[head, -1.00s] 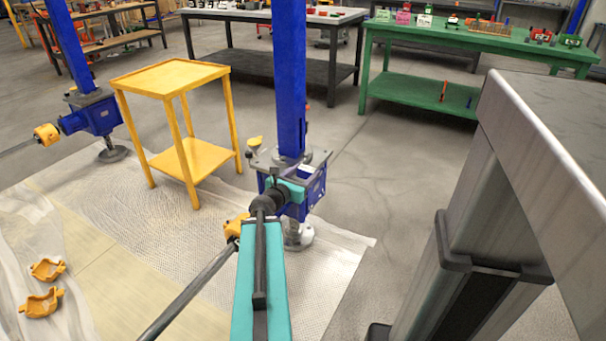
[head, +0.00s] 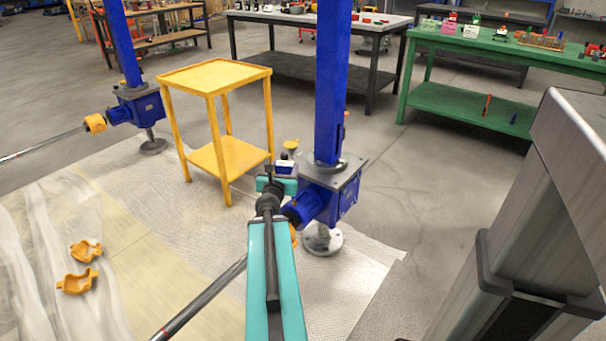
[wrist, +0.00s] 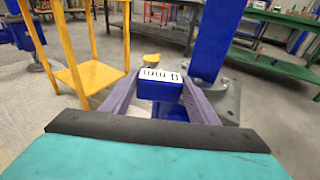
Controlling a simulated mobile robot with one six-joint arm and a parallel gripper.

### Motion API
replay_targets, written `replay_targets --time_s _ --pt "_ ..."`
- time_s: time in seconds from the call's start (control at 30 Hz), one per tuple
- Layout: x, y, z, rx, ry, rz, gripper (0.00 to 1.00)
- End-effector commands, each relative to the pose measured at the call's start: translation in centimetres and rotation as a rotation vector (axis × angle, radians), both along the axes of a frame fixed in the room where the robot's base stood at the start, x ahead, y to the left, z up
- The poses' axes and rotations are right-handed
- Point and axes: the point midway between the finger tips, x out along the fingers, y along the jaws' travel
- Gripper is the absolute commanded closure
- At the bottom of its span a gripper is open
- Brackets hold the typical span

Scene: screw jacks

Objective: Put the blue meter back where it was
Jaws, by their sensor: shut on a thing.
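The blue meter (wrist: 160,87) is a small blue box with a white number display facing up. In the wrist view it sits between the two grey-purple fingers of my gripper (wrist: 158,80), which is shut on it. In the head view the meter (head: 286,168) shows small at the end of my teal arm, just left of the near blue jack's gearbox (head: 328,196). The gearbox has a flat top plate, and a blue column (head: 332,80) rises from it. I cannot tell whether the meter touches the jack.
A yellow trolley (head: 214,76) with an empty top stands behind and left. A second blue jack (head: 138,108) stands far left. A dark shaft (head: 205,295) runs low to the near jack. Orange covers (head: 78,282) lie on the floor sheet. A grey structure (head: 540,200) stands right.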

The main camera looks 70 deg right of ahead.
Motion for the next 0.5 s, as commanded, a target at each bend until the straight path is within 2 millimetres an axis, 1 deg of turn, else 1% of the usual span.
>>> replay_targets --time_s 0.03,0.07,0.1,0.17,0.2,0.27,0.3,0.37,0.4,0.47,0.5 --pt "2.2 0.8 0.3 -0.001 -0.002 0.056 0.77" --pt "3.4 1.3 0.4 -0.001 -0.003 0.089 0.77" --pt "5.0 2.0 0.6 -0.002 -0.004 0.133 0.77" --pt "7.2 3.2 0.9 -0.002 -0.006 0.197 0.77" --pt "8.8 4.0 1.1 -0.002 -0.008 0.241 0.77" --pt "10.9 5.3 1.3 -0.002 -0.01 0.304 0.77" --pt "12.4 6.2 1.5 -0.002 -0.011 0.348 0.77" --pt "14.5 7.7 1.7 -0.001 -0.013 0.413 0.77" --pt "15.9 8.8 1.9 -0.001 -0.014 0.456 0.77" --pt "17.8 10.4 2.1 -0.001 -0.015 0.519 0.77" --pt "19.1 11.6 2.3 -0.002 -0.016 0.563 0.77"
